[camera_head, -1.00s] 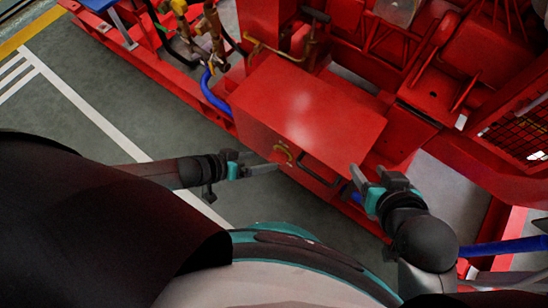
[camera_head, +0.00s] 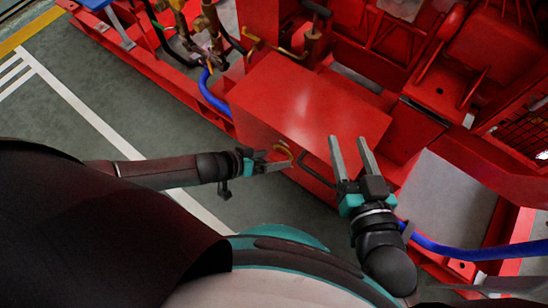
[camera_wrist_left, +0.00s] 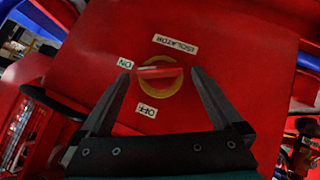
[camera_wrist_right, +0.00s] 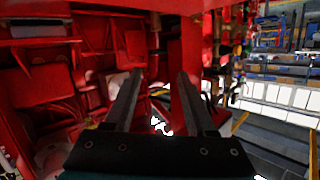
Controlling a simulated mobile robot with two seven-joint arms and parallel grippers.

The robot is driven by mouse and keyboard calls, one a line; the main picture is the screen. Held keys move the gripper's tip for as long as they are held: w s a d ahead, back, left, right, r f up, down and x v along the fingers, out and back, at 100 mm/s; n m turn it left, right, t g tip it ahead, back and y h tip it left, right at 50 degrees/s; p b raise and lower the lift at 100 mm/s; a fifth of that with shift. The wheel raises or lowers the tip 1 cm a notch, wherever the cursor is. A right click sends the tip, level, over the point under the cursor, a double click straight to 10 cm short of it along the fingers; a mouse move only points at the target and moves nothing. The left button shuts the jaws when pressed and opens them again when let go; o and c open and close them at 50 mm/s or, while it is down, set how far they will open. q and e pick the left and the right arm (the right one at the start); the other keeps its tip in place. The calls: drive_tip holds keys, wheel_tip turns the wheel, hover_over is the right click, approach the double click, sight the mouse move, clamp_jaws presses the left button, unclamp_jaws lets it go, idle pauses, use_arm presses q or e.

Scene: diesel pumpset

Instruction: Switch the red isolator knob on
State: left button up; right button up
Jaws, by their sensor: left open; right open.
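The red isolator knob (camera_wrist_left: 160,73) sits inside a yellow ring (camera_wrist_left: 172,96) on the red box's front face, below an ISOLATOR label (camera_wrist_left: 176,44). An ON label (camera_wrist_left: 125,63) is to its left and an OFF label (camera_wrist_left: 147,110) is below it. The knob's bar lies roughly level in the left wrist view, its left end towards ON. My left gripper (camera_wrist_left: 159,72) is open, its fingertips on either side of the knob; I cannot tell if they touch it. In the head view it (camera_head: 291,162) is at the ring. My right gripper (camera_head: 348,140) is open and empty, over the red box's right front edge.
The red box (camera_head: 300,100) stands amid red machine frames. A black handle (camera_head: 318,172) is on its front, right of the ring. A blue hose (camera_head: 470,250) runs at the right. Grey floor (camera_head: 90,95) is clear at the left.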

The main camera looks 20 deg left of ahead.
use_arm(q)
drive_tip(key=shift+b+x, duration=0.4)
drive_tip(key=shift+x, duration=0.4)
use_arm(e)
drive_tip(key=shift+s+a+r+t, duration=0.4)
drive_tip(key=shift+r+t, duration=0.15)
drive_tip(key=shift+t, duration=0.35)
